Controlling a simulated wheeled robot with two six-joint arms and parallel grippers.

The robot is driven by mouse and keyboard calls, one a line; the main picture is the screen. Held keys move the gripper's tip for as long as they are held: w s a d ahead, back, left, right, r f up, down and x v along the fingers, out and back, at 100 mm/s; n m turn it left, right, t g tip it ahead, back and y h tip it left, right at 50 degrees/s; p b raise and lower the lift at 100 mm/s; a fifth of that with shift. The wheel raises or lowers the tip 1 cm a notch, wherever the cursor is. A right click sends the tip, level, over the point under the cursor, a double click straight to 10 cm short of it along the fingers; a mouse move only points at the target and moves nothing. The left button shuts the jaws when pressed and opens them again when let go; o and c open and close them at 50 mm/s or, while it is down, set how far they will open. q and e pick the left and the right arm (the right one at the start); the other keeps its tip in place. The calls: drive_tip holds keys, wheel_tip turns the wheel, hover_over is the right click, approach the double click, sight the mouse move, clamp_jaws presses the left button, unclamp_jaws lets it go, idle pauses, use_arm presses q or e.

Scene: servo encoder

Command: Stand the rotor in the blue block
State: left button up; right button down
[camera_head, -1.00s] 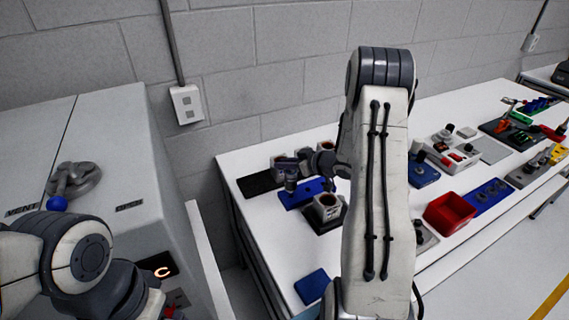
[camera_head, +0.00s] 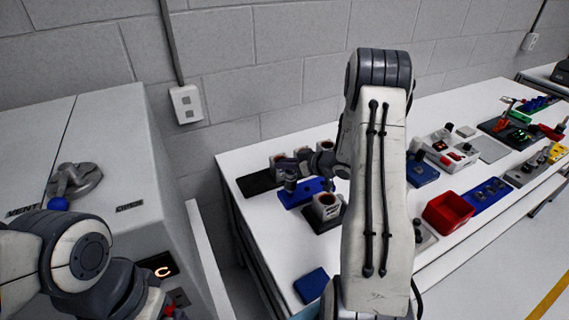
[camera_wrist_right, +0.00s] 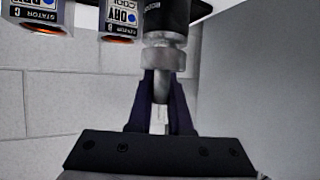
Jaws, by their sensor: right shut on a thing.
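My right gripper (camera_wrist_right: 160,105) is shut on the rotor (camera_wrist_right: 166,18), a dark cylinder with a metal collar and shaft. The fingers clasp its shaft in the right wrist view. In the head view the right gripper (camera_head: 291,177) is small and dark, over or beside the blue block (camera_head: 311,187) on the white table. The gripper and wrist partly cover the block, and I cannot tell whether the rotor touches it. My left arm (camera_head: 85,257) shows at the lower left; its gripper is out of view.
A stator (camera_head: 326,207) stands on a dark base just in front of the blue block. Two stators also show at the top of the right wrist view (camera_wrist_right: 122,18). A black pad (camera_head: 258,183) lies left of the block. A red bin (camera_head: 450,213) and other parts lie farther right.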

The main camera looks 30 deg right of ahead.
idle(0.3)
drive_tip(key=shift+f+b, duration=0.5)
drive_tip(key=shift+f, duration=0.25)
drive_tip(key=shift+f, duration=0.2)
drive_tip(key=shift+f+b, duration=0.5)
drive_tip(key=shift+f, duration=0.05)
drive_tip(key=c, duration=0.8)
unclamp_jaws()
drive_tip(key=shift+o, duration=0.5)
drive_tip(key=shift+f, duration=0.15)
drive_tip(key=shift+o, duration=1.3)
